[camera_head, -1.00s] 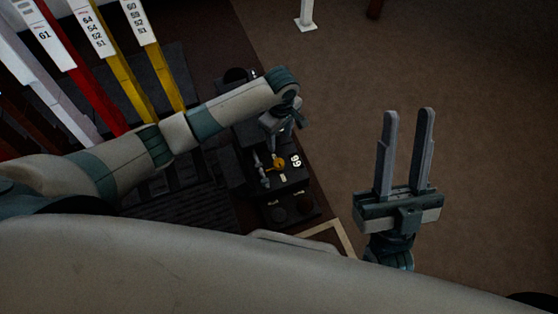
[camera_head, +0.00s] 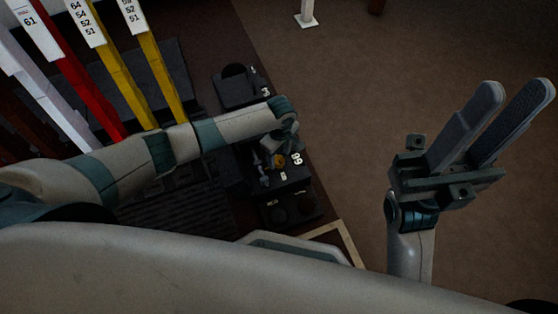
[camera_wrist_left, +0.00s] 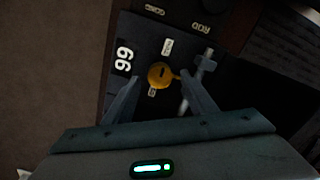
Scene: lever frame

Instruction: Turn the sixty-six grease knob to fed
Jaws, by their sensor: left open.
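The yellow grease knob (camera_wrist_left: 160,74) sits on a dark box marked with a white number 66 (camera_wrist_left: 123,61). Small white plates lie on two sides of it, too blurred to read. In the head view the knob (camera_head: 278,160) is partly covered by my left gripper (camera_head: 272,152). In the left wrist view my left gripper (camera_wrist_left: 161,84) is open, one finger on each side of the knob. Whether the fingers touch the knob I cannot tell. My right gripper (camera_head: 508,95) is open and empty, out over the brown floor, far right of the box.
A grey metal rod with a crosspiece (camera_wrist_left: 205,62) stands close beside the knob, near one left finger. Plates reading ROD and GONG are further along the panel. Numbered red (camera_head: 80,90), white and yellow levers (camera_head: 162,80) stand at left.

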